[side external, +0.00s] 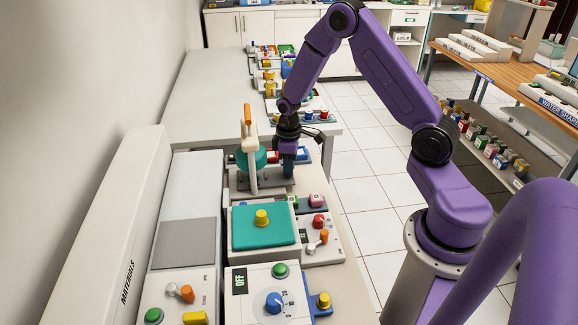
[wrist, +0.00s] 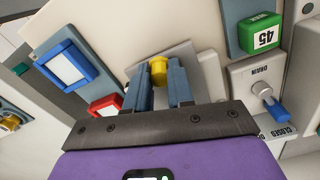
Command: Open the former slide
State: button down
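I cannot tell for certain which part is the former slide. A yellow knob (wrist: 158,70) on a pale block (wrist: 206,74) shows between the tips of my gripper (wrist: 160,76) in the wrist view. The two fingers are apart, with the knob filling most of the gap at the tips. Whether they press on it or only stand beside it is unclear. In the side view, my gripper (side external: 289,168) points down near the grey unit beside the teal round part (side external: 251,158) with its orange-tipped lever (side external: 247,115). The knob is hidden there.
The wrist view shows a blue-framed block (wrist: 67,66), a red-framed block (wrist: 105,104), a green "45" block (wrist: 261,34) and a blue-handled drain lever (wrist: 275,108). A teal lid (side external: 264,235) with a yellow knob lies nearer in the side view. Open floor lies right of the bench.

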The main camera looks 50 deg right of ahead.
jog(key=s+d, duration=0.6)
jog(key=shift+s+d, duration=0.1)
jog(key=shift+d, duration=0.05)
jog(key=c, duration=1)
grip_release()
jog(key=shift+r, duration=0.1)
notch_tip(320, 180, up, 17)
jog(key=shift+r, duration=0.15)
